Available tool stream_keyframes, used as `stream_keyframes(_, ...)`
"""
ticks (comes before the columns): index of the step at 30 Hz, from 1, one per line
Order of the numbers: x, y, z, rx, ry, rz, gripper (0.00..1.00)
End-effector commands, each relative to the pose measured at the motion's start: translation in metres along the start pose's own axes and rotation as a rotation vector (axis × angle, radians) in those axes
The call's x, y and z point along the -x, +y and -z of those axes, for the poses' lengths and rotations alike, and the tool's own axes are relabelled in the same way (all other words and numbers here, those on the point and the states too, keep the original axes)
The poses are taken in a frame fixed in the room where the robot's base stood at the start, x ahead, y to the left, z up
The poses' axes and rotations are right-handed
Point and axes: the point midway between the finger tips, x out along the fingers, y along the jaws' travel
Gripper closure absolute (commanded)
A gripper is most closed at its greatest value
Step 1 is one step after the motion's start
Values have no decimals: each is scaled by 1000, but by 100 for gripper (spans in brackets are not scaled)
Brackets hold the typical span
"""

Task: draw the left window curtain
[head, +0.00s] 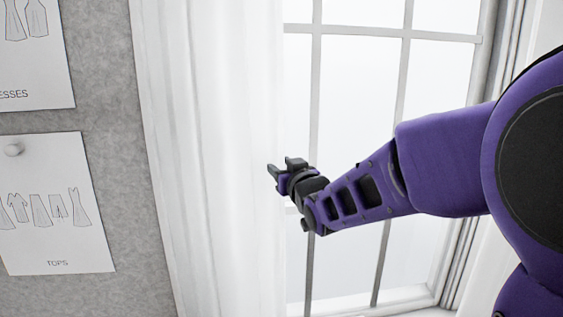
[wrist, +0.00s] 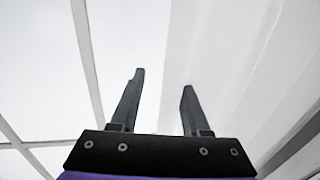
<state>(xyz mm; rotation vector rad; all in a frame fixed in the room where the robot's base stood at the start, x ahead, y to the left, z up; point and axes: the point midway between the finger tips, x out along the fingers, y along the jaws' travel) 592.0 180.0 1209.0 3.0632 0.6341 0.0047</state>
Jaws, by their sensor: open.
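The left window curtain (head: 215,120) is a white, pleated cloth hanging at the left side of the window in the head view. Its right edge hangs near the middle of the picture. My gripper (head: 279,165) is open at that edge, its fingers pointing left toward the cloth. In the wrist view, my gripper (wrist: 162,82) shows two dark fingers spread apart. The curtain (wrist: 235,70) fills the right side there, and its edge runs behind the gap between the fingers. I cannot tell whether the fingers touch the cloth.
The window (head: 440,90) with pale glazing bars lies right of the curtain and behind my purple arm. A grey pinboard wall (head: 105,110) stands on the left. A sheet marked TOPS (head: 50,215) and another sheet (head: 30,60) above it hang there.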

Motion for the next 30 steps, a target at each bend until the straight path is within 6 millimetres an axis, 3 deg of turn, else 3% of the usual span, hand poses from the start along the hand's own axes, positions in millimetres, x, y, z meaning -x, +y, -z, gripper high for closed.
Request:
stream_keyframes(8,0,0,0,0,0,0,56)
stream_keyframes(15,0,0,0,0,0,0,99)
stream_keyframes(30,0,0,0,0,0,0,100)
